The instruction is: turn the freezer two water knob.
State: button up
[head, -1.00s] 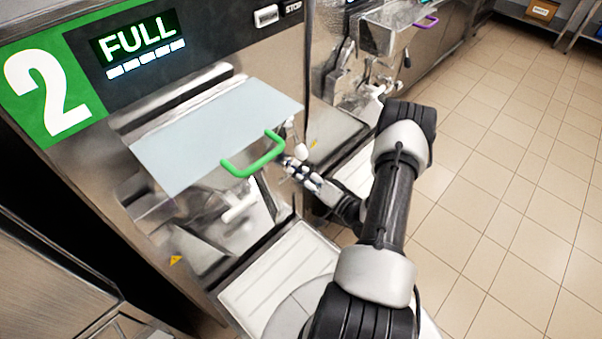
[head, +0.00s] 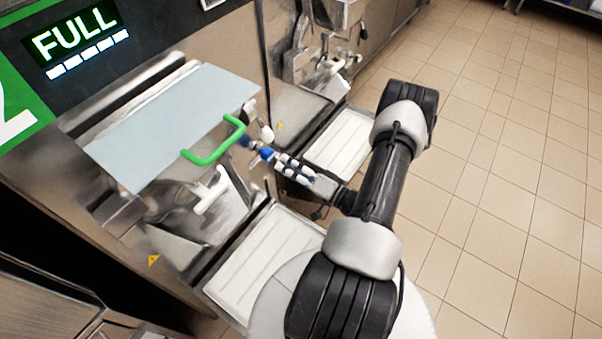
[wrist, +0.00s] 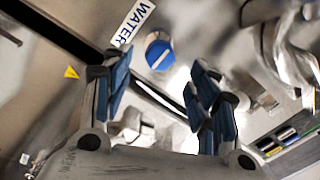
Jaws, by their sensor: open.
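The water knob (wrist: 159,52) is round and blue with a pale line across it, on a metal panel in the wrist view. A white label reading WATER (wrist: 138,20) sits beside it, at its upper left. My gripper (wrist: 162,68) is open and empty in the wrist view. Its two blue-padded fingers stand left and right of the knob in the picture, with a gap to it; the exact distance cannot be told. In the head view my gripper (head: 268,157) is to the right of the green handle, near the freezer front.
The freezer's pale lid (head: 170,125) with its green handle (head: 215,145) is close to my gripper. A white spigot (head: 210,192) is below it. A white tray (head: 260,255) stands out in front. Another machine (head: 325,45) is beyond. Tiled floor (head: 490,190) is clear at right.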

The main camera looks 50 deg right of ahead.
jog(key=shift+s+d, duration=0.2)
jog(key=shift+s, duration=2.05)
